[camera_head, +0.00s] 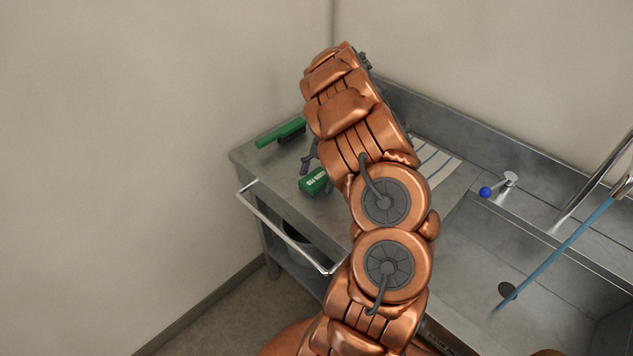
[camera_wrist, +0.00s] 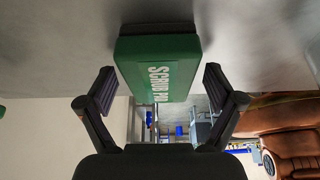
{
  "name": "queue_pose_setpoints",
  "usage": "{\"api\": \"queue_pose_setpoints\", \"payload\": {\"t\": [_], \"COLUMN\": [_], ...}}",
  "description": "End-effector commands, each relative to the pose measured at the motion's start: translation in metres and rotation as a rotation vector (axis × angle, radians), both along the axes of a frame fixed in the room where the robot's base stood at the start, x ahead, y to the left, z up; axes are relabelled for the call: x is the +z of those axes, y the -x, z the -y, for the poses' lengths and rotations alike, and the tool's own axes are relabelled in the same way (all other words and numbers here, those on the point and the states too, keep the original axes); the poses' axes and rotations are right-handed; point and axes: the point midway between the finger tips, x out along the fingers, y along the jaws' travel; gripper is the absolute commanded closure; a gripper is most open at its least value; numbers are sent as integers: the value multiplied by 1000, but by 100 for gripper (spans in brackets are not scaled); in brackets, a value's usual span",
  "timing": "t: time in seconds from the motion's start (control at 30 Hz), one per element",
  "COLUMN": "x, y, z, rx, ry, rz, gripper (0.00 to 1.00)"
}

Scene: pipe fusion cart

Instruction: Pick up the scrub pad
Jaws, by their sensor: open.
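The scrub pad (camera_head: 314,182) is a green block with white lettering, lying on the left part of the metal counter. In the wrist view the scrub pad (camera_wrist: 158,66) shows its lettered green side, with a dark layer along its top edge. My gripper (camera_wrist: 158,85) is open, one finger on each side of the pad in the picture, with a gap to both. I cannot tell how deep the pad is between the fingers. In the head view my arm hides most of my gripper; only a dark finger part shows beside the pad.
A green brush (camera_head: 281,133) lies behind the pad on the counter (camera_head: 247,156). A striped cloth (camera_head: 437,161) lies to the right of my arm. A rail (camera_head: 285,225) runs along the counter's left front.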

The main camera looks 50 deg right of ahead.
Motion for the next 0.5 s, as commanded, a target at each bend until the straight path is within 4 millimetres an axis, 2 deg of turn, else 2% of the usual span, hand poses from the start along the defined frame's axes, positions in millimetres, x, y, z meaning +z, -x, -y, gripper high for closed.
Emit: {"api": "queue_pose_setpoints", "payload": {"t": [0.4, 0.5], "x": [-2, -2], "y": [0, 0], "z": [0, 0], "rx": [0, 0], "ry": [0, 0], "rz": [0, 0], "gripper": [8, 19]}}
